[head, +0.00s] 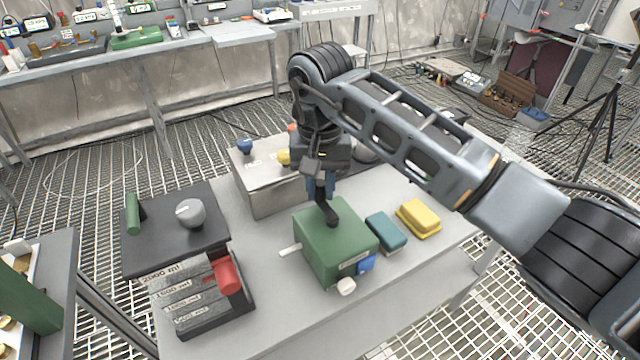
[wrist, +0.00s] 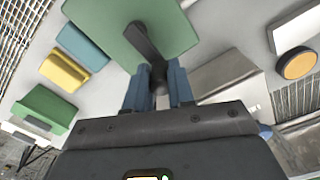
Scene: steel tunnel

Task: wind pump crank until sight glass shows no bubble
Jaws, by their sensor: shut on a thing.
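The pump looks to be the green box (head: 322,238) on the grey table; the wrist view also shows its green top (wrist: 112,18). A dark crank (head: 331,217) sits on its top. In the wrist view the crank arm (wrist: 146,42) runs from the box top to an upright grip between my fingers. My gripper (head: 321,190) points down over the box, and its blue fingers (wrist: 160,88) are shut on that grip. A white knob and a blue knob (head: 367,264) are on the box's front. I cannot pick out a sight glass or a bubble.
A teal block (head: 386,232) and a yellow block (head: 419,217) lie close right of the box. A grey case (head: 262,195) stands behind. The table's front right is bare.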

